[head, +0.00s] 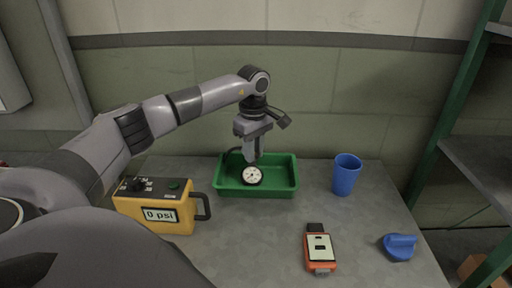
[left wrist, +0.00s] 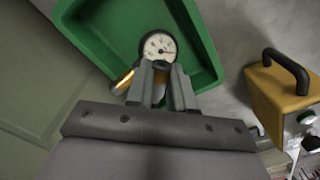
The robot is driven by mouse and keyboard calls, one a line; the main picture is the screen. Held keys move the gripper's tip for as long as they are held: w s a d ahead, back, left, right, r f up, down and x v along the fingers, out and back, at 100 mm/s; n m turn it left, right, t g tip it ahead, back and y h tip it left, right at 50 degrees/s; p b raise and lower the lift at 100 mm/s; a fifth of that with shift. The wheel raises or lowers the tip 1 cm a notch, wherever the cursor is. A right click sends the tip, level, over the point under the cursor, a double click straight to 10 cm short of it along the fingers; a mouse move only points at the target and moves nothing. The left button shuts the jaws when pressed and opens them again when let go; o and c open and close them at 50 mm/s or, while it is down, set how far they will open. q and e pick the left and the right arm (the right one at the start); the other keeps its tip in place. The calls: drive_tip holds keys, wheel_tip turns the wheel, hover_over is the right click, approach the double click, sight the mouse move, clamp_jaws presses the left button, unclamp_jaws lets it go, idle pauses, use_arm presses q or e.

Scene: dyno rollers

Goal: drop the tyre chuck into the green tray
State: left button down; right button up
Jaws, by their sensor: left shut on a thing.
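The green tray (head: 283,182) stands near the back middle of the grey table. My left gripper (head: 251,158) is above the tray and points down. It is shut on the tyre chuck, whose round white dial (head: 252,175) shows just below the fingers. In the left wrist view the dial (left wrist: 158,47) sits at the fingertips (left wrist: 160,72), with the green tray (left wrist: 95,50) behind it. A brassy part of the chuck shows beside the left finger. Most of the chuck's body is hidden by the fingers. My right gripper is in neither view.
A yellow inflator box (head: 158,206) reading 0 psi stands left of the tray; it also shows in the left wrist view (left wrist: 280,95). A blue cup (head: 346,175), an orange meter (head: 320,249) and a blue knob-like piece (head: 399,247) stand to the right. The table's front middle is clear.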

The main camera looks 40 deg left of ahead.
use_arm(q)
drive_tip(key=shift+f+b, duration=1.65)
drive_tip(key=shift+f, duration=0.65)
drive_tip(key=shift+r, duration=0.1)
drive_tip(key=c, duration=0.9)
unclamp_jaws()
wheel_tip(320, 180, up, 7)
drive_tip(key=shift+r, duration=0.1)
